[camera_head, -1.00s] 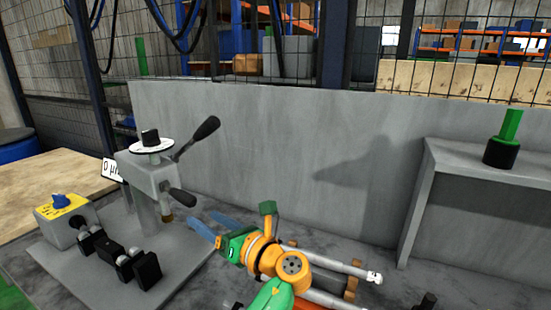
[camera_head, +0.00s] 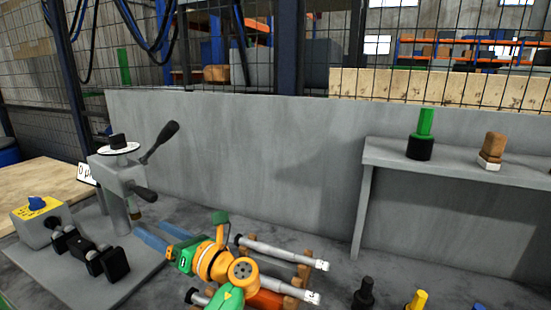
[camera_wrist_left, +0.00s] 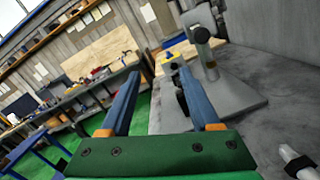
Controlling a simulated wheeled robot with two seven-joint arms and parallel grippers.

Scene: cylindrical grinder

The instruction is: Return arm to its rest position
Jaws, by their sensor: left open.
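My left arm, orange and green, shows at the bottom middle of the head view. Its gripper (camera_head: 152,230) has two blue fingers spread apart, pointing left toward the grey gauge stand (camera_head: 128,182). In the left wrist view, the fingers of the gripper (camera_wrist_left: 156,76) stand wide apart with nothing between them. The stand's grey base plate (camera_wrist_left: 237,97) shows beyond the fingers there. Whether the fingers touch the stand is hard to tell; they appear apart. My right gripper is not in view.
Grey metal rods (camera_head: 280,249) lie on a wooden rack (camera_head: 303,276) just right of my left arm. A shelf (camera_head: 450,166) at right holds a green-handled tool (camera_head: 422,135) and a wooden block (camera_head: 492,150). A yellow-topped switch box (camera_head: 38,220) sits at left. A grey wall (camera_head: 260,150) stands behind.

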